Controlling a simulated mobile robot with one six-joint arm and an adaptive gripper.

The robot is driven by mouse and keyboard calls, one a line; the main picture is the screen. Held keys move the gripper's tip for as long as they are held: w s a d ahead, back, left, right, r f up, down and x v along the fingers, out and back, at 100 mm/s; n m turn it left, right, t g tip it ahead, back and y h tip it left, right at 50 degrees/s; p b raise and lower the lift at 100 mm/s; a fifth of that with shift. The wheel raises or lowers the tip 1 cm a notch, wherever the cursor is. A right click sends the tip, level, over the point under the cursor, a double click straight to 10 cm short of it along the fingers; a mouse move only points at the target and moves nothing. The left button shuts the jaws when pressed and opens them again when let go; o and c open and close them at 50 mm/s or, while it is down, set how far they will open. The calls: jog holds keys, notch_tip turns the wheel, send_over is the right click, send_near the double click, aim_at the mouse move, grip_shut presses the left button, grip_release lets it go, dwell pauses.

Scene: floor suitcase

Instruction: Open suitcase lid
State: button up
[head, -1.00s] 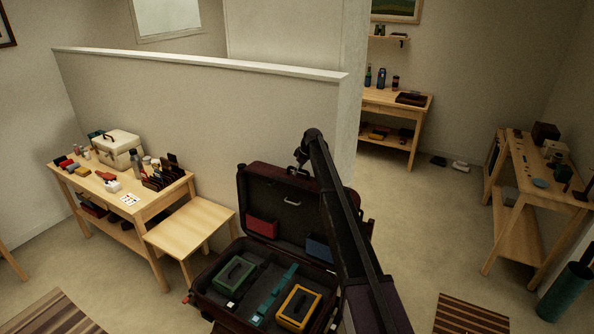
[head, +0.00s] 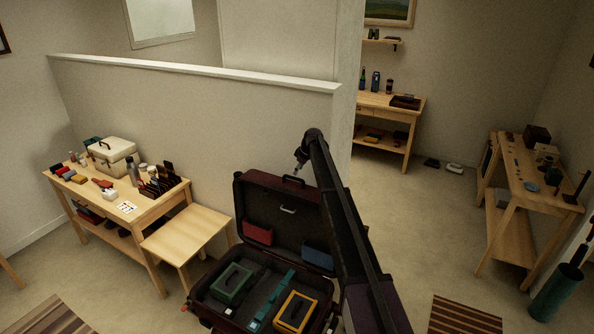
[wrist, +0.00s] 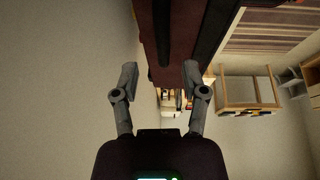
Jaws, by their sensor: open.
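The dark red suitcase (head: 209,316) lies on the floor at the lower middle of the head view. Its lid (head: 263,190) stands raised, with a handle (head: 293,181) on its top edge. Inside the base are a green case (head: 231,283), a yellow-framed case (head: 296,311) and a teal strip (head: 272,298). A red pouch (head: 258,232) and a blue pouch (head: 318,254) sit in the lid. My gripper (wrist: 159,75) is open in the wrist view, with a dark red suitcase surface (wrist: 162,45) ahead between and beyond its fingers. I cannot tell whether they touch it.
A low wooden table (head: 187,232) stands left of the suitcase, beside a loaded workbench (head: 120,205). A half-height wall (head: 200,125) runs behind. Open floor (head: 425,235) lies to the right, with a striped mat (head: 465,315) and another bench (head: 520,205).

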jog(key=d+r+p, duration=0.4)
jog(key=r+p, duration=0.4)
jog(key=r, duration=0.1)
jog(key=shift+d, duration=0.2)
dwell(1.0)
jog(key=shift+s+f, duration=0.1)
dwell(0.4)
jog(key=s+d+f+m+g+h+b, duration=0.1)
jog(key=s+f+m+b, duration=0.3)
jog(key=s, duration=1.5)
jog(key=s+d+f+m+g+h+b, duration=0.1)
jog(key=s+f+m+b, duration=0.3)
jog(key=s, duration=1.6)
jog(key=s+d+f+m+h+b, duration=0.1)
jog(key=s+d+f+m+b, duration=0.2)
jog(key=s+f+b, duration=0.5)
jog(key=s+f, duration=0.2)
jog(key=s, duration=1)
jog(key=shift+f+m+g+h+b, duration=0.3)
jog(key=shift+m+g+b, duration=0.1)
